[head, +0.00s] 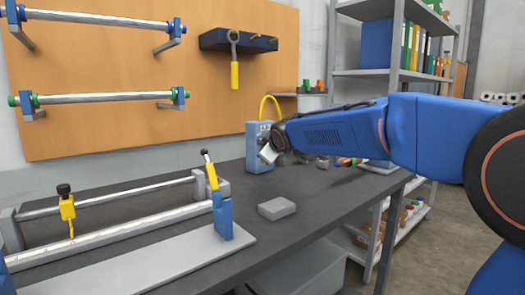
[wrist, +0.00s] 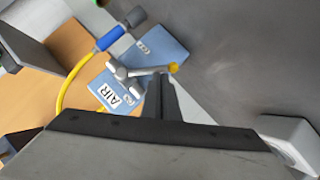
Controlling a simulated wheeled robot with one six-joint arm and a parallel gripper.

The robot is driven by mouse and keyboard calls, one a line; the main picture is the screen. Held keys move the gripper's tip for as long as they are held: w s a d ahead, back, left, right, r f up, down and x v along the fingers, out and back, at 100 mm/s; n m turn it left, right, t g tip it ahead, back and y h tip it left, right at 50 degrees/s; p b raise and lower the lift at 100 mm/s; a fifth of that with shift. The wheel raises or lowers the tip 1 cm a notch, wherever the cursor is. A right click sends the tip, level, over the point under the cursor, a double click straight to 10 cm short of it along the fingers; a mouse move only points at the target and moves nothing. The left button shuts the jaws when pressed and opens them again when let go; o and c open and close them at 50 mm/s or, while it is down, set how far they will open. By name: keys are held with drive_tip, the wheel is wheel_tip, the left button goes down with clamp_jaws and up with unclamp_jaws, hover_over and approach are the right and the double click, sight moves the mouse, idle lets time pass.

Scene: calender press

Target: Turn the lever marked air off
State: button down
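The blue air box (head: 258,160) stands on the dark bench near the wall board. The wrist view shows its blue face (wrist: 165,48) with a white AIR label (wrist: 111,96) and small labels I cannot read clearly. A grey lever (wrist: 143,71) with a yellow tip (wrist: 173,68) reaches right from a grey valve body on that face. My gripper (wrist: 160,80) looks shut and empty, its fingertips close to the lever near the yellow tip; I cannot tell whether they touch. In the head view my gripper (head: 269,154) is in front of the box and hides the lever.
A yellow hose (wrist: 72,75) with a blue fitting curves beside the box. A grey block (head: 277,208) lies on the bench (head: 330,190). A roller frame (head: 110,235) fills the left. A rack with a yellow-handled wrench (head: 235,72) hangs above. Shelves stand behind right.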

drive_tip(key=shift+w+d+f, duration=0.2)
drive_tip(key=shift+d+f, duration=0.05)
drive_tip(key=shift+f, duration=0.25)
drive_tip(key=shift+w+d+f, duration=0.15)
drive_tip(key=shift+d+f, duration=0.1)
drive_tip(key=shift+f, duration=0.2)
drive_tip(key=shift+r, duration=0.15)
drive_tip(key=shift+r, duration=0.7)
